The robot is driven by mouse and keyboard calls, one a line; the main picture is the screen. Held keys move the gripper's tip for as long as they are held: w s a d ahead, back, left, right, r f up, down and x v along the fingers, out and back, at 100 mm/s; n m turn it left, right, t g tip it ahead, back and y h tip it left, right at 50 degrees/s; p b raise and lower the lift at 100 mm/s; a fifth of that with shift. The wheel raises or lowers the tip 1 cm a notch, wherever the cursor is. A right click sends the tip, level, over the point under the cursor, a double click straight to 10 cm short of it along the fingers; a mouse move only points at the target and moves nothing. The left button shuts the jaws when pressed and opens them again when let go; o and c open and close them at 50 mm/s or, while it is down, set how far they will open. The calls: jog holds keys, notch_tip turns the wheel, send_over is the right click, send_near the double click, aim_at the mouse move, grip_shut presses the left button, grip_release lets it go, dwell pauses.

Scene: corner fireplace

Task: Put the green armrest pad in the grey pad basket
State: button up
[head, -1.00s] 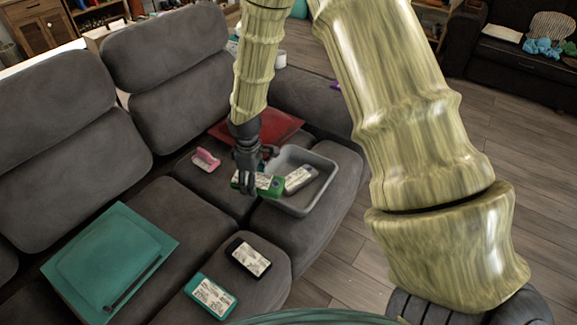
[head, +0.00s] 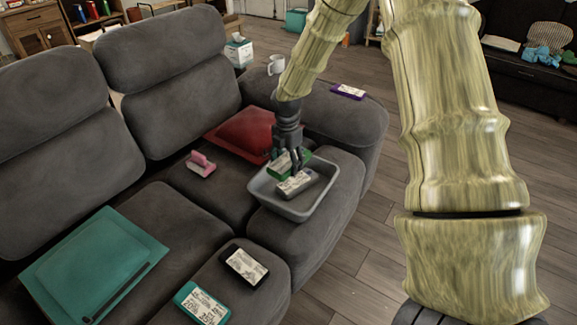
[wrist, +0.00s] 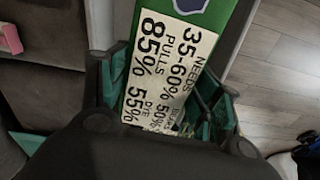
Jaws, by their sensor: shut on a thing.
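The green armrest pad (head: 280,166) has a white printed label and is held in my gripper (head: 288,158). In the wrist view the pad (wrist: 135,75) lies between the fingers of my gripper (wrist: 168,98), label facing the camera. The grey pad basket (head: 285,212) is an open tray on the sofa. The green pad is over the back left part of the basket; I cannot tell whether it touches the basket or the grey pad (head: 297,185) lying inside. The fingers partly hide the green pad in the head view.
A black pad (head: 244,265), a teal pad (head: 201,304) and a teal folder-like cushion (head: 90,262) lie nearer. A purple pad (head: 348,91) and white mug (head: 276,65) are on the far armrest.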

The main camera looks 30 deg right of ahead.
aim_at(289, 160)
jog(key=shift+d+f+n, duration=0.25)
jog(key=shift+d+n, duration=0.05)
jog(key=shift+d, duration=0.05)
notch_tip(289, 160, down, 6)
jog(key=b, duration=0.7)
jog(key=shift+r, duration=0.15)
jog(key=o, duration=1.1)
jog(key=shift+r, duration=0.15)
notch_tip(289, 160, up, 12)
jog(key=shift+f, duration=0.1)
